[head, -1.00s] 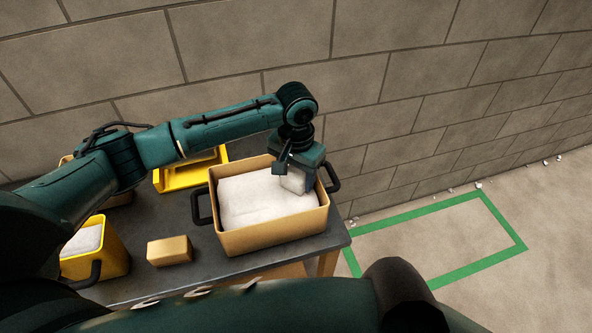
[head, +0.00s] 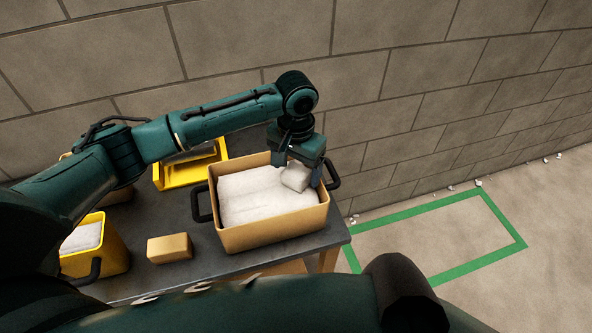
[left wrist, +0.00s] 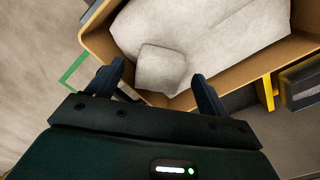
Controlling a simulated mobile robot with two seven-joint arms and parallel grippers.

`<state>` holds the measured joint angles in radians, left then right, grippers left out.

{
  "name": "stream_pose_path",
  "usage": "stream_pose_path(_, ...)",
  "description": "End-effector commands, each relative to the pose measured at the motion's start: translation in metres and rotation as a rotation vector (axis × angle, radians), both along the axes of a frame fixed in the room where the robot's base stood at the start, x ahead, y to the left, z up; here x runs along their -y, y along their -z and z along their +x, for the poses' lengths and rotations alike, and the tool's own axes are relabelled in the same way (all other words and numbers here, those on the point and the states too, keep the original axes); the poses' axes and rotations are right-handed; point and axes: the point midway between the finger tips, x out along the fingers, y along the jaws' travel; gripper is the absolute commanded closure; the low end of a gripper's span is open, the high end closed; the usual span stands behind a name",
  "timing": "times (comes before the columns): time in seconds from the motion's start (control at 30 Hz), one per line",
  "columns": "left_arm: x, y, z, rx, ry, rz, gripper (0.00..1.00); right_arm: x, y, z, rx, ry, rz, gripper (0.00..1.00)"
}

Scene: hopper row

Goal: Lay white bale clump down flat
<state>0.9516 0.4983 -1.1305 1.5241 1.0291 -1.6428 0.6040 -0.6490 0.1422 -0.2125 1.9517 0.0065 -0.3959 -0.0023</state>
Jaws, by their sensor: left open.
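The white bale clump (head: 296,176) is a small, pale, rounded block at the right end of the tan bin (head: 273,238). It rests on the larger white mass (head: 252,197) that fills the bin, and looks a little tilted. My left gripper (head: 303,170) is above it, with fingers open to either side. In the left wrist view the clump (left wrist: 161,69) lies just beyond and between the two spread fingertips of the gripper (left wrist: 160,78), with gaps on both sides. I cannot tell its contact underneath. My right gripper is not in view.
The bin stands on a dark table (head: 190,230) near its right edge. A tan block (head: 169,248), a yellow bin of white material (head: 98,243) and a yellow tray (head: 190,171) are to the left. A block wall (head: 420,90) is behind. Green tape (head: 440,209) marks the floor.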

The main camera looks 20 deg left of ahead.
Motion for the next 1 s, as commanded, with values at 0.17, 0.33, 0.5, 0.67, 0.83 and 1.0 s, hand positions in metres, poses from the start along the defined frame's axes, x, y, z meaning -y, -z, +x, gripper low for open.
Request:
stream_pose_path(0.17,0.0,-0.039,0.001,0.006,0.003,-0.002,0.21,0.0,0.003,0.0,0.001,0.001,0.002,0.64)
stream_pose_path(0.33,0.0,-0.077,0.0,0.004,0.002,-0.001,0.21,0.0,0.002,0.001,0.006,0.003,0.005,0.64)
stream_pose_path(0.5,0.001,-0.103,0.0,0.003,0.003,-0.001,0.21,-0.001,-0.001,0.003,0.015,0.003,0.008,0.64)
stream_pose_path(0.67,0.0,-0.114,0.0,0.001,0.002,0.0,0.21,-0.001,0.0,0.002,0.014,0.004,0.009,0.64)
stream_pose_path(0.83,0.0,-0.116,-0.001,0.0,0.002,0.0,0.21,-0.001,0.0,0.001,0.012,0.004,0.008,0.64)
stream_pose_path(1.0,0.0,-0.116,-0.001,0.0,0.002,0.0,0.21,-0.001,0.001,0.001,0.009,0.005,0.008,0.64)
